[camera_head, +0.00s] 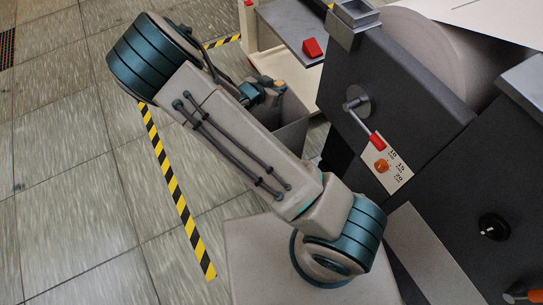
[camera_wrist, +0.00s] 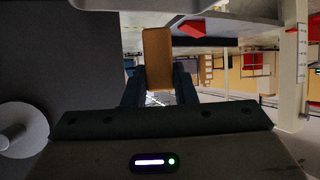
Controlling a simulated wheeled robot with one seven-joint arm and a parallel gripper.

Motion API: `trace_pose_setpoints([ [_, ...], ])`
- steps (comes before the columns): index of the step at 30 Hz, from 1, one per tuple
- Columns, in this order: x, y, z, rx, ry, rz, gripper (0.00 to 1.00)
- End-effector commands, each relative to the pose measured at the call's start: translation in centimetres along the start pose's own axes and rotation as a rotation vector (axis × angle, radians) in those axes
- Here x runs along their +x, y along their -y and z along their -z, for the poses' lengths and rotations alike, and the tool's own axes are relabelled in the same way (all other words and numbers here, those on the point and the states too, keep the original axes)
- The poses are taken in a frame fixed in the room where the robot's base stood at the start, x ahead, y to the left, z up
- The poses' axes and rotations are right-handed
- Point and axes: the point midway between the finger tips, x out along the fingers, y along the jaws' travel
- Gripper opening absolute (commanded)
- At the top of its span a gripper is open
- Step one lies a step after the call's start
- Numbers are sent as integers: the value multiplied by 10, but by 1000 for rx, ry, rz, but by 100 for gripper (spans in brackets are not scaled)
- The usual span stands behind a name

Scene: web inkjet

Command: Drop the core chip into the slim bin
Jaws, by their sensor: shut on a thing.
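My gripper (camera_wrist: 158,78) is shut on a tan-orange block (camera_wrist: 157,55), which I take to be the core chip. It stands out between the two dark fingers in the wrist view. In the head view my gripper (camera_head: 264,91) is beyond my forearm, with a small orange part of the chip (camera_head: 280,86) showing at its right. A grey open-topped bin (camera_head: 293,132), likely the slim bin, stands below and close to the gripper. My arm hides much of it, and its inside cannot be seen.
A red block (camera_head: 313,47) lies on a grey shelf (camera_head: 292,22) behind the bin. Black-and-yellow tape (camera_head: 172,185) marks the floor; open floor lies left.

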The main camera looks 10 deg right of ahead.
Motion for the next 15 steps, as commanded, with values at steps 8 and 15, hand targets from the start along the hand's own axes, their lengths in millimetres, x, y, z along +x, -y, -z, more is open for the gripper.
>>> trace_pose_setpoints([
  [8,7,0,-17,11,-2,-14,3],
  [15,17,0,-35,10,-1,-13,3],
])
